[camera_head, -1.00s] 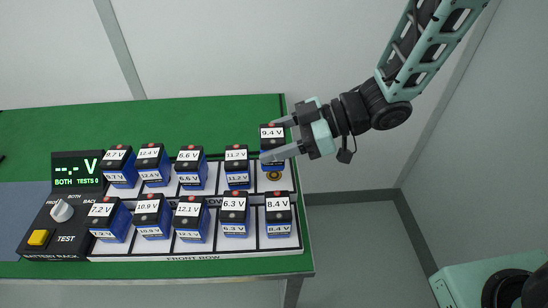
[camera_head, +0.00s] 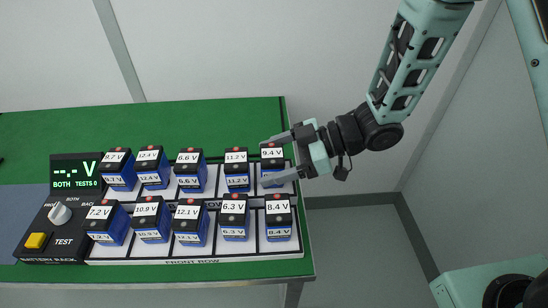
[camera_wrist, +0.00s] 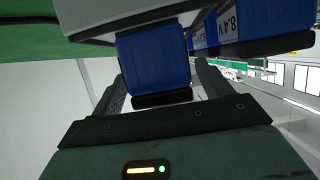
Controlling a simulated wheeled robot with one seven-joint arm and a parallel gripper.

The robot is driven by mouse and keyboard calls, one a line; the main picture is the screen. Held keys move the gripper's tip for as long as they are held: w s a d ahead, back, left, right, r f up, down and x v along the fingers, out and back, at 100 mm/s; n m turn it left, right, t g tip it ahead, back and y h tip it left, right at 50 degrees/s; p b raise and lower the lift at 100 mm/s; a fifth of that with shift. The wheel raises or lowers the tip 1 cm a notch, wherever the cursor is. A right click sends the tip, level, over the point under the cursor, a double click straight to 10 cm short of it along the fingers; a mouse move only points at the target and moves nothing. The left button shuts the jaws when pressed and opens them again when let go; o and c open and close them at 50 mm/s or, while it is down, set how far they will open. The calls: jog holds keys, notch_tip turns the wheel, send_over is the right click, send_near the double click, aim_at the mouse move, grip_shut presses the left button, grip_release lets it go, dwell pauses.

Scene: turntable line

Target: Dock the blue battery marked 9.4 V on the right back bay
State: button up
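The blue battery marked 9.4 V (camera_head: 272,164) stands upright in the right back bay, at the right end of the back row in the head view. It looks seated level with its neighbours; its base is partly hidden by a finger. My gripper (camera_head: 276,159) reaches in from the right with one finger behind the battery and one in front, spread wider than it. In the wrist view the battery (camera_wrist: 155,60) lies between the open fingers (camera_wrist: 162,85), with a gap beside at least the right finger.
The battery rack (camera_head: 294,252) has several other labelled blue batteries in both rows. The tester (camera_head: 75,172) reads "-.- V". Free green table lies behind.

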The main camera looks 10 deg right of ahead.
jog(key=shift+r, duration=0.25)
jog(key=v, duration=1.2)
jog(key=w+a+r+m+t+h, duration=0.1)
jog(key=w+a+m+t+h, duration=0.1)
jog(key=w+m+t+h, duration=0.3)
jog(key=s+r+m+g+h, duration=0.2)
jog(key=s+m+g+h, duration=0.3)
jog(key=s, duration=1.7)
jog(key=d+h, duration=0.1)
jog(key=h, duration=0.2)
jog(key=shift+s, duration=0.25)
